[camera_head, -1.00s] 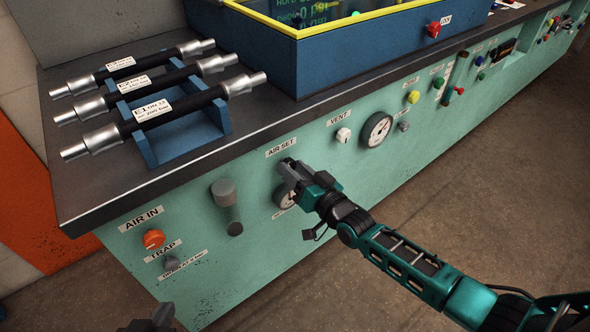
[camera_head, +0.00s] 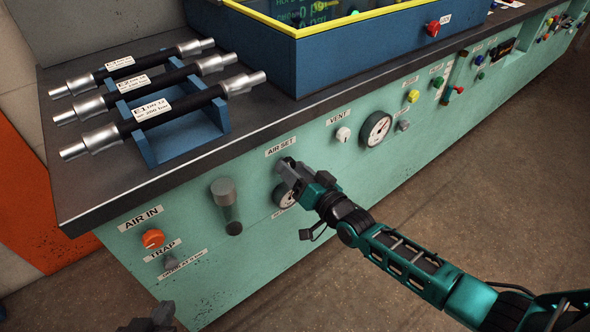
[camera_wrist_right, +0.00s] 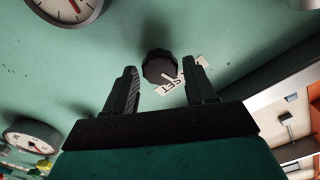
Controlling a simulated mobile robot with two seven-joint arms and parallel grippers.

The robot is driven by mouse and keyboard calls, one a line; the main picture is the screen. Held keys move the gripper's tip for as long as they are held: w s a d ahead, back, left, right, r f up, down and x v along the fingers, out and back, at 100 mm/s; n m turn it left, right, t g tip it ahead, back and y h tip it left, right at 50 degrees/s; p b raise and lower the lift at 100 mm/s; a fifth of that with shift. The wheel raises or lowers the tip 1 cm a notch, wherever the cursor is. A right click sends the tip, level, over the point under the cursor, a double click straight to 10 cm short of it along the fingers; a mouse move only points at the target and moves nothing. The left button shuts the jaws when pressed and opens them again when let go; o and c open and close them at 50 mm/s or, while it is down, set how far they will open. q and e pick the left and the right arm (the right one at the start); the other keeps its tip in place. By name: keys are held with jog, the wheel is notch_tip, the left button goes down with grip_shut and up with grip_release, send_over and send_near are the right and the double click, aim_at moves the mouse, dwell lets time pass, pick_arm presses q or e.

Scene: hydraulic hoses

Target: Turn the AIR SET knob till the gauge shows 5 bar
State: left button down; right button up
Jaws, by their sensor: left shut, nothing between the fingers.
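The dark, ridged AIR SET knob (camera_wrist_right: 159,67) sits on the green panel, with part of its label (camera_wrist_right: 182,82) beside it in the right wrist view. My right gripper (camera_head: 284,168) is at the knob and hides it in the head view. Its fingers are open, one on each side of the knob in the wrist view; I see no clear contact. The gauge (camera_head: 283,198) below the knob is partly covered by the gripper. A cropped gauge with a red needle (camera_wrist_right: 70,8) shows in the wrist view; its reading is unclear. My left gripper (camera_head: 152,321) is shut at the bottom edge.
A grey cylindrical fitting (camera_head: 226,203) sticks out left of the knob. The orange AIR IN knob (camera_head: 153,239), the white VENT knob (camera_head: 343,134) and another gauge (camera_head: 375,129) are on the same panel. Hoses (camera_head: 160,111) lie on a blue rack on the bench top.

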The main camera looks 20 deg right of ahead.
jog(key=shift+o, duration=1.1)
jog(key=p+v, duration=0.2)
jog(key=v, duration=1.1)
